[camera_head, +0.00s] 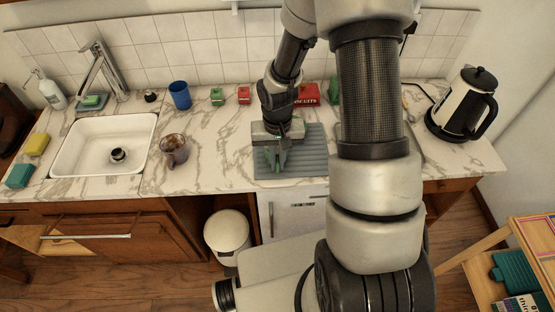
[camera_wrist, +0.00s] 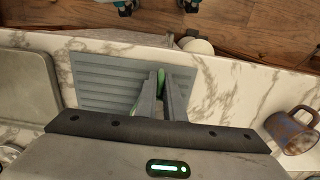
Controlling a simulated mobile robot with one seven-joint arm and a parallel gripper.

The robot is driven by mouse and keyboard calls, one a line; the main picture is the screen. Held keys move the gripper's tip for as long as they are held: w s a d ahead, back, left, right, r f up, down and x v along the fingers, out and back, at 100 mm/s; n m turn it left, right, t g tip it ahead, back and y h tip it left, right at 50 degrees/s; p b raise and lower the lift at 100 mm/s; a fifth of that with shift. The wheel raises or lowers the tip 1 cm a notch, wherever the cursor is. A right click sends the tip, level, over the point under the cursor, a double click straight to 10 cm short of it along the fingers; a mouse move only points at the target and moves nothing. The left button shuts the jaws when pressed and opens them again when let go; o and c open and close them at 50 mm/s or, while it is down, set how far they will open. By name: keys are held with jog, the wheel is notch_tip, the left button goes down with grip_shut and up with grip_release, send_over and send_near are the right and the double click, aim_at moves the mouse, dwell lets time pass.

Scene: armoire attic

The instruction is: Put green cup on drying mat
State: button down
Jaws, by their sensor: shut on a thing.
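The grey ribbed drying mat (camera_head: 305,155) lies on the marble counter right of the sink. It also shows in the wrist view (camera_wrist: 100,78). My gripper (camera_head: 274,168) is over the left part of the mat, pointing down. In the wrist view my gripper (camera_wrist: 163,78) is shut on a green thing (camera_wrist: 161,80), taken as the green cup, of which only a sliver shows between the fingers. The fingers hide most of it, so I cannot tell whether it touches the mat.
A brown mug (camera_head: 174,150) stands left of the mat and a blue cup (camera_head: 180,95) behind it. The white sink (camera_head: 100,145) is farther left. Small green (camera_head: 217,97) and red (camera_head: 244,95) items stand at the back. A kettle (camera_head: 463,105) stands at right.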

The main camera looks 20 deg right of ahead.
jog(key=shift+f, duration=0.1)
jog(key=c, duration=1.9)
grip_release()
jog(key=shift+o, duration=0.2)
